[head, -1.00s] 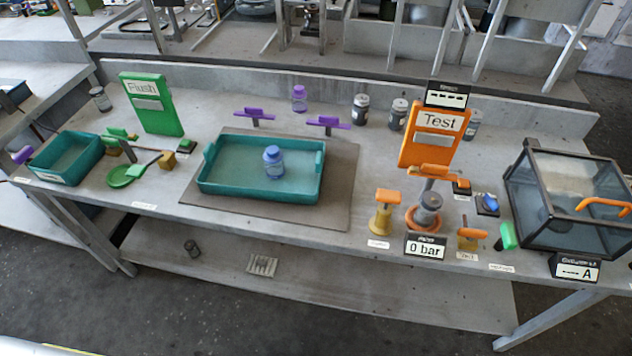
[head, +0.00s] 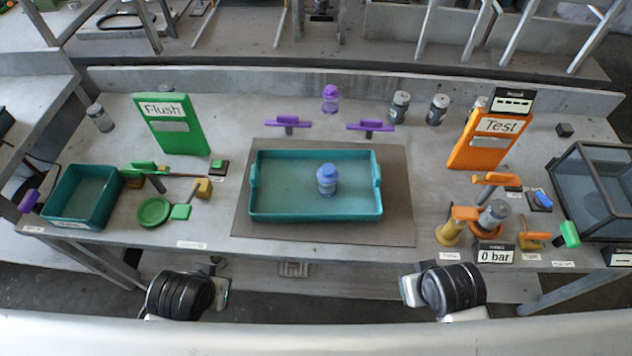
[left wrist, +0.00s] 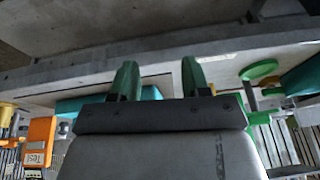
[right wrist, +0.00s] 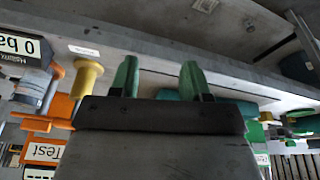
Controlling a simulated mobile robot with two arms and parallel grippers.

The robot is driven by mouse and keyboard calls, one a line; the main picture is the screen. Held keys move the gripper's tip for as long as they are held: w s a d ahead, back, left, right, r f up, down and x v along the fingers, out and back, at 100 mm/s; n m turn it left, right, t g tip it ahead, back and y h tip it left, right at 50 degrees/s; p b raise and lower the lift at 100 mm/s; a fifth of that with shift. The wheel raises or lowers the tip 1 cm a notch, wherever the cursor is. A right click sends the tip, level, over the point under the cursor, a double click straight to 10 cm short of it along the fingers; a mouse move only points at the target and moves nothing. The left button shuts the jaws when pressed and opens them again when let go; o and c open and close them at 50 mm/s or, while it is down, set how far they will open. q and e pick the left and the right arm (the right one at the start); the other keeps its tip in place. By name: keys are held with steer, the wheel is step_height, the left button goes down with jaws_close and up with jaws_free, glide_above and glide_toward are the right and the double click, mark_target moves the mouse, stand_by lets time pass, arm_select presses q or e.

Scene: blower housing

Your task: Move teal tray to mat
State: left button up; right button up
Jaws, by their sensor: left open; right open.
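The teal tray (head: 275,216) rests on the dark grey mat (head: 400,225) at the middle of the bench. A jar with a blue lid (head: 326,180) stands upright inside the tray, right of its centre. In the head view both my wrists show in front of the bench's front edge, short of the tray, with their fingers hidden. In the left wrist view my left gripper (left wrist: 160,80) is open with nothing between its green fingertips. In the right wrist view my right gripper (right wrist: 160,80) is also open and empty. Teal shows partly behind the fingers in both wrist views.
A smaller teal bin (head: 108,212) and a green round dish (head: 154,211) are left of the mat. The green Flush sign (head: 172,125) and orange Test sign (head: 487,135) stand behind. Purple handles (head: 371,126) are behind the tray. Orange-handled fittings (head: 452,232) and a glass box (head: 600,190) are right.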

arm_select(q)
steer(key=w+r+t, duration=0.2)
steer(key=w+r, duration=0.1)
arm_select(e)
steer(key=w+r, duration=0.3)
steer(key=w, duration=0.1)
arm_select(q)
steer(key=n+t, duration=0.1)
steer(key=t, duration=0.6)
glide_toward(252, 175)
steer(key=shift+w+a+f, duration=0.15)
steer(key=shift+w+f, duration=0.05)
steer(key=shift+f, duration=0.15)
arm_select(e)
steer(key=m+t, duration=0.1)
steer(key=m, duration=0.1)
glide_toward(378, 171)
arm_select(q)
steer(key=shift+s+r, duration=0.1)
steer(key=shift+r, duration=0.05)
arm_select(e)
steer(key=shift+s+a+r, duration=0.1)
steer(key=shift+s+r, duration=0.05)
steer(key=shift+s, duration=0.05)
arm_select(q)
steer(key=x, duration=1.1)
steer(key=shift+d+r, duration=0.15)
steer(key=shift+d, duration=0.05)
arm_select(e)
steer(key=x, duration=1.1)
